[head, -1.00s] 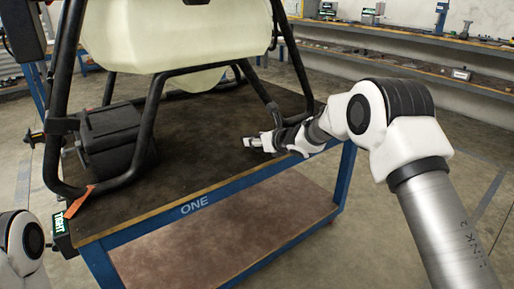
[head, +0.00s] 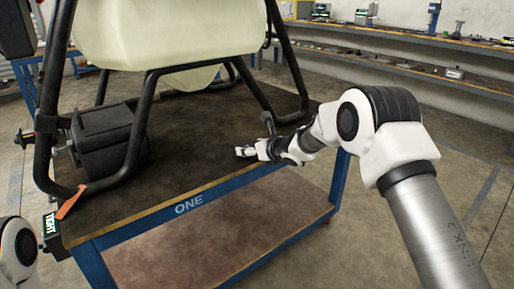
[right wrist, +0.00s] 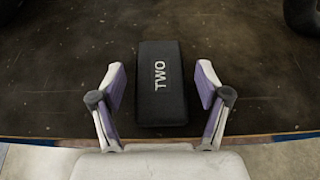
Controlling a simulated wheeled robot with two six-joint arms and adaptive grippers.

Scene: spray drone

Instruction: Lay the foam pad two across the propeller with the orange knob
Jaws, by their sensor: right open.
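Foam pad two (right wrist: 161,85) is a black block marked TWO in white. In the right wrist view it lies flat on the dark top of the workbench (head: 190,175), near the front edge. My right gripper (right wrist: 160,80) is open, with one purple-lined finger on each side of the pad and a gap on both sides. In the head view my right gripper (head: 245,152) is low over the front part of the bench; the pad cannot be made out there. The propeller and its orange knob are not seen. My left gripper is out of view.
The drone's pale tank (head: 165,35) and black tube frame (head: 150,100) stand on the bench, left of and behind my right gripper. A black box (head: 108,138) and orange strap (head: 72,202) are at the left. The bench top's front middle is clear.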

